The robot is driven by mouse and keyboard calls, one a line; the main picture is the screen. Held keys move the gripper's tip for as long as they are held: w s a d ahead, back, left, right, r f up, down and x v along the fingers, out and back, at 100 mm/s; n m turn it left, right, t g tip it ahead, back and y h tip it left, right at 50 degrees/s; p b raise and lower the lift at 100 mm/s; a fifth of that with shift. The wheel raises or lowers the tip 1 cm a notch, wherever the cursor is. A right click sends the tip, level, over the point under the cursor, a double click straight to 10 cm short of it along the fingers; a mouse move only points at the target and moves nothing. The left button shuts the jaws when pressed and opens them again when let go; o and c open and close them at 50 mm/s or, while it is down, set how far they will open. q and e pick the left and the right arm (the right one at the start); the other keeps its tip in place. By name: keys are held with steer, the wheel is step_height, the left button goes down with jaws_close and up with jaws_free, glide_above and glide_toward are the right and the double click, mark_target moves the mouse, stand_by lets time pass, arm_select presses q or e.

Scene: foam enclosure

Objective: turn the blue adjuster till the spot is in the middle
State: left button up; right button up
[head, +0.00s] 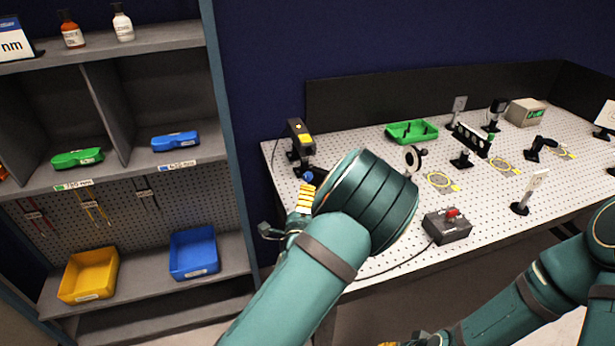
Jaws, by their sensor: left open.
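The blue adjuster (308,176) is a small blue knob low on a black mount with a yellow label (300,140), at the left end of the breadboard table. My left gripper (306,186) is open, with its yellow-banded part just below the knob. My own wrist hides much of this gripper, and I cannot tell whether it touches the knob. A white card on a stand (535,185) is at the right front of the table. No light spot can be made out. My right gripper (402,343) is mostly cut off at the bottom edge.
A grey control box with a red switch (447,226) and cable sits near the front edge. A green tray (412,132) and several optics stand farther back. A low dark wall (380,98) borders the table. Shelves with blue (193,252) and yellow bins (89,275) stand left.

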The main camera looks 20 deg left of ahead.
mark_target(307, 179)
arm_select(q)
steer(key=x, duration=0.9)
steer(key=shift+s, duration=0.1)
jaws_close()
